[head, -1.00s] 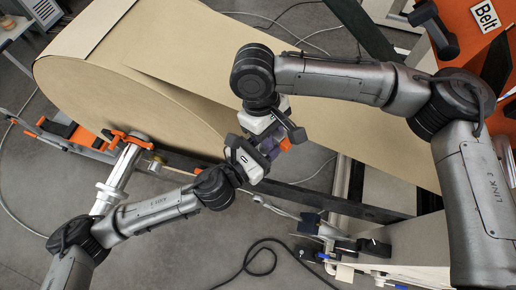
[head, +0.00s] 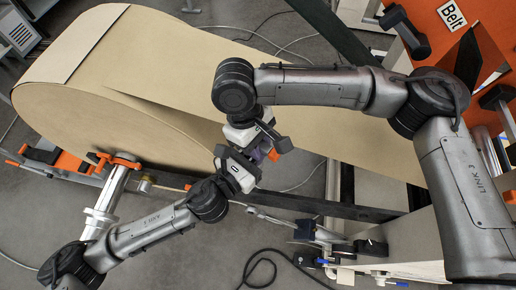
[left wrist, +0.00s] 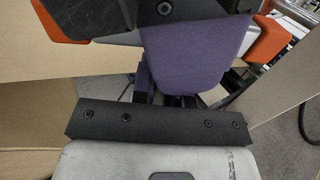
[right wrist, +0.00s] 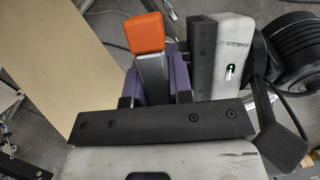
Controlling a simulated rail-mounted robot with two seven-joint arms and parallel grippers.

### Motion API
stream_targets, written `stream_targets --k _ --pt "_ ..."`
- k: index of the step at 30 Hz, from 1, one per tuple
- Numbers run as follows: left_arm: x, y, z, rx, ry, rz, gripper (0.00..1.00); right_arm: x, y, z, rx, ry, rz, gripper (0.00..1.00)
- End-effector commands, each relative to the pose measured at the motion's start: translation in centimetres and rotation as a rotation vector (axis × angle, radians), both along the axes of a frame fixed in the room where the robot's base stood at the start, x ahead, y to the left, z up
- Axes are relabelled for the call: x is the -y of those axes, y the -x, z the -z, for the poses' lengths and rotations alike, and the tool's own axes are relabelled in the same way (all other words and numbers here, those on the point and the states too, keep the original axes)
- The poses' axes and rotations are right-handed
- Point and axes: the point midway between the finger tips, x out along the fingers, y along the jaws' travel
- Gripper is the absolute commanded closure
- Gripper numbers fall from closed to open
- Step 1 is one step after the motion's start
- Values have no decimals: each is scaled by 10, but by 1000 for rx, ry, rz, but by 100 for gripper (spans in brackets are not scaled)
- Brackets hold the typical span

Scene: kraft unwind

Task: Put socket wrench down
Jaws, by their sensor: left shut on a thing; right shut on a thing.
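A wrench-like bar with a grey shaft and an orange end (right wrist: 145,32) is held between purple finger pads in the right wrist view; I take it for the socket wrench. Orange parts (left wrist: 266,40) and a bit of grey show behind a purple pad in the left wrist view. My right gripper (head: 264,150) is shut on the bar. My left gripper (head: 240,168) is right beside it, just below and left, and is shut too, seemingly on the same bar. The grippers hide most of the bar, and its socket end is not clear.
A large kraft paper roll (head: 110,125) lies at left, with its web (head: 300,120) running right, under the grippers. An orange panel with a Belt sign (head: 460,18) is at top right. A pale machine surface (head: 420,235) is at lower right. Cables cross the grey floor.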

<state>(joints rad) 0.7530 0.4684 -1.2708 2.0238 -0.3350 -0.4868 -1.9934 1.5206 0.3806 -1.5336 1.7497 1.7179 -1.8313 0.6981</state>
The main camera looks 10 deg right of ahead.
Motion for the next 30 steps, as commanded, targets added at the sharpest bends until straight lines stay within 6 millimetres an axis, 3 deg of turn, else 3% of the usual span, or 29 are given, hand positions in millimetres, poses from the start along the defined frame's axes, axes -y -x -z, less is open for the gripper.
stream_targets --k 4,5,13,23,30 --pt "4 5 -1 2 4 15 100 -1 -2 -1 7 -5 2 100" --pt "4 5 -2 4 5 16 100 -1 -2 -1 7 -5 2 76" --pt "5 7 -3 4 8 22 100 0 -3 -1 11 -4 5 50" --pt "5 8 -1 2 7 23 100 0 -6 -8 13 -4 11 50" --pt "5 8 1 -3 6 22 100 -9 -14 -48 15 -9 6 49"
